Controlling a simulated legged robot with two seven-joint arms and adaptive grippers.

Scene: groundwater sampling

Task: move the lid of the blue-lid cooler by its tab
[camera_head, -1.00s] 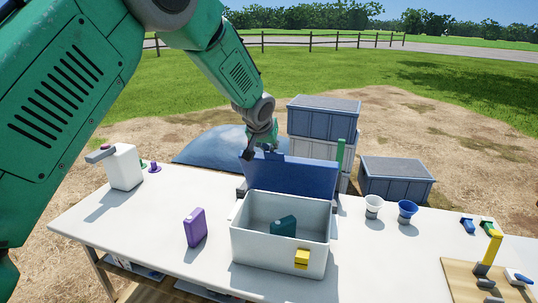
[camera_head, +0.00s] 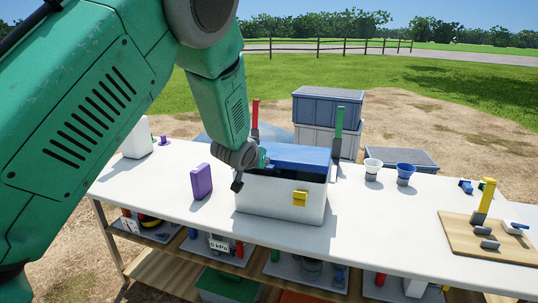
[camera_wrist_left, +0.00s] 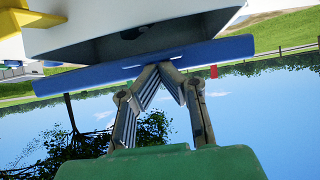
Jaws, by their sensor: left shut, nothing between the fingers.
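The blue-lid cooler is a white box (camera_head: 275,203) on the white table with a yellow latch (camera_head: 300,199) on its front. Its blue lid (camera_head: 300,155) is lowered but not flush; a dark gap shows beneath its front edge. The lid (camera_wrist_left: 85,76) and white box (camera_wrist_left: 215,30) also appear in the left wrist view. No separate lid tab is clearly visible.
The table front is clear.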

